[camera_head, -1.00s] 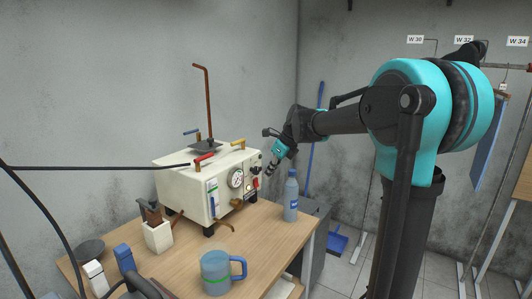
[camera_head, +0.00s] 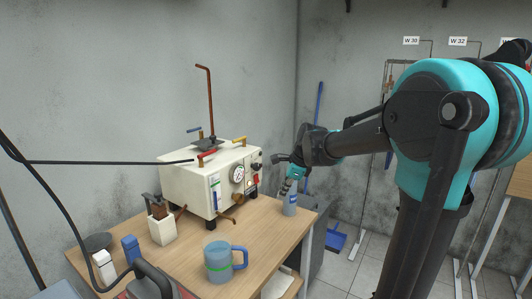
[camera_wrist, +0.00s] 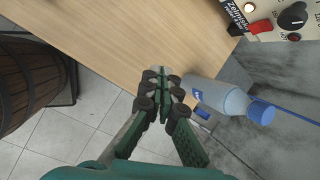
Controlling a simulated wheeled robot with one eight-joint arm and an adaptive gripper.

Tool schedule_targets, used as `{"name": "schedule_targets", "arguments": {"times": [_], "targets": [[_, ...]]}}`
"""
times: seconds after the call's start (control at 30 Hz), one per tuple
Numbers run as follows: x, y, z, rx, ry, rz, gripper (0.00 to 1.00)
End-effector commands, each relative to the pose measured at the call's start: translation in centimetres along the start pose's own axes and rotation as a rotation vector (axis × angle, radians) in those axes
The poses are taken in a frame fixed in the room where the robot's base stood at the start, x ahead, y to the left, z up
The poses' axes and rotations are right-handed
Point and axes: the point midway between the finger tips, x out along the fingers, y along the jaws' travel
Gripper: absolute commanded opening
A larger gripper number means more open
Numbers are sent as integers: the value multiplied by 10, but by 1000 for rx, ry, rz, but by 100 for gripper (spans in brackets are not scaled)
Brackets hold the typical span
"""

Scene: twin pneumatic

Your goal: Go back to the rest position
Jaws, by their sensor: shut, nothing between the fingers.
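My gripper (camera_head: 286,188) is in the head view beside the machine's right end, in front of the upper part of a water bottle (camera_head: 290,208). In the wrist view my gripper (camera_wrist: 160,76) has its fingers together with nothing between them, over the table edge. The bottle (camera_wrist: 222,97) lies just right of the fingers in that view; whether they touch it I cannot tell. The cream machine (camera_head: 196,188) with a gauge, levers and a red switch stands on the wooden table (camera_head: 262,236). The switch (camera_wrist: 262,26) also shows in the wrist view.
A blue mug (camera_head: 218,262), a white holder (camera_head: 162,229) and small boxes stand on the table's front and left. A wooden barrel (camera_wrist: 28,75) shows at the wrist view's left. A blue dustpan (camera_head: 336,240) lies on the floor right of the table.

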Motion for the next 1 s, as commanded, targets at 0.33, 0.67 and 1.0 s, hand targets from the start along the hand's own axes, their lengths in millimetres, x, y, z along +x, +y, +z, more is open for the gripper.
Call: {"name": "schedule_targets", "arguments": {"times": [0.33, 0.67, 1.0], "targets": [[18, 96, -87, -692, 132, -7, 0], [38, 205, -166, -1413, 269, 97, 0], [46, 251, -196, -1723, 314, 178, 0]]}}
